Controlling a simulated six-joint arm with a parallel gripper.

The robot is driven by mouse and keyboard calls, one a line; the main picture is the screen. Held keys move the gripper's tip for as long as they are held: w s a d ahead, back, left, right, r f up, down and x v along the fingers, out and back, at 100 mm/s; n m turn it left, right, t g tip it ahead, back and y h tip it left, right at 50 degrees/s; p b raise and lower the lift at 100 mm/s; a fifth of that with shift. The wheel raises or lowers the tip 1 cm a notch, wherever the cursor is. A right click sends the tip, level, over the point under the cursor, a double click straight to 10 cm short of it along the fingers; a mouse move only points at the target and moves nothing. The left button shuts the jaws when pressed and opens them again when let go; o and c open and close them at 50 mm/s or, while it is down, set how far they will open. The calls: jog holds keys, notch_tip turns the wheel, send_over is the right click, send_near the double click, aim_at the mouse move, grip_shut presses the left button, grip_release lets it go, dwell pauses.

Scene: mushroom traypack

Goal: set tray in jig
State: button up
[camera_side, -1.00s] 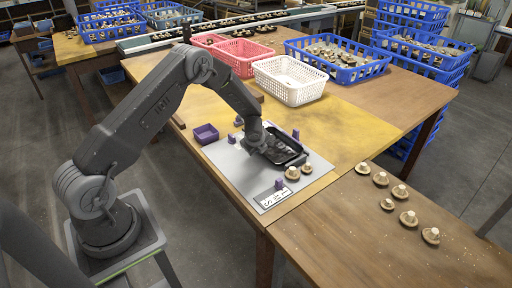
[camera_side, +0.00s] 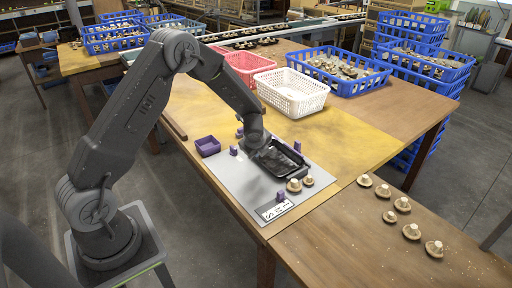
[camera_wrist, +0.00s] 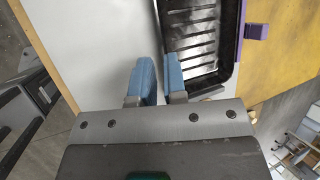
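The black ribbed tray (camera_side: 290,171) lies over the grey jig plate (camera_side: 226,176), among several purple blocks. It is empty and also fills the upper middle of the wrist view (camera_wrist: 235,48). One purple block (camera_wrist: 257,31) is close against its right wall there; another (camera_side: 297,146) stands behind the tray in the side view. My gripper (camera_wrist: 160,82) is at the tray's near left wall, with one blue finger outside and one inside, closed on the rim. Its fingertips are hidden in the side view. I cannot tell whether the tray rests flat on the plate.
Two mushrooms (camera_side: 294,185) sit close beside the tray's front. White (camera_side: 292,95), pink (camera_side: 248,68) and blue (camera_side: 338,70) baskets are behind. Several mushrooms lie on the right table (camera_side: 445,270).

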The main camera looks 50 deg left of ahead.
jog(key=s+d+r+n, duration=0.4)
jog(key=s+r, duration=0.1)
jog(key=r, duration=0.5)
jog(key=s+d+r+n, duration=0.5)
jog(key=s+r, duration=0.1)
jog(key=r, duration=0.4)
jog(key=s+d+r+n+h, duration=0.2)
jog(key=s+d+r+n, duration=0.1)
jog(key=s, duration=0.6)
jog(key=s+d+r+n+t+h, duration=0.1)
jog(key=s+d+r+n+h, duration=0.1)
jog(key=s+d+n, duration=0.3)
jog(key=s+d+r, duration=0.1)
jog(key=s, duration=0.2)
jog(key=shift+s+d+r+h, duration=0.25)
jog(key=shift+s+d+h, duration=0.05)
jog(key=shift+s+d, duration=0.1)
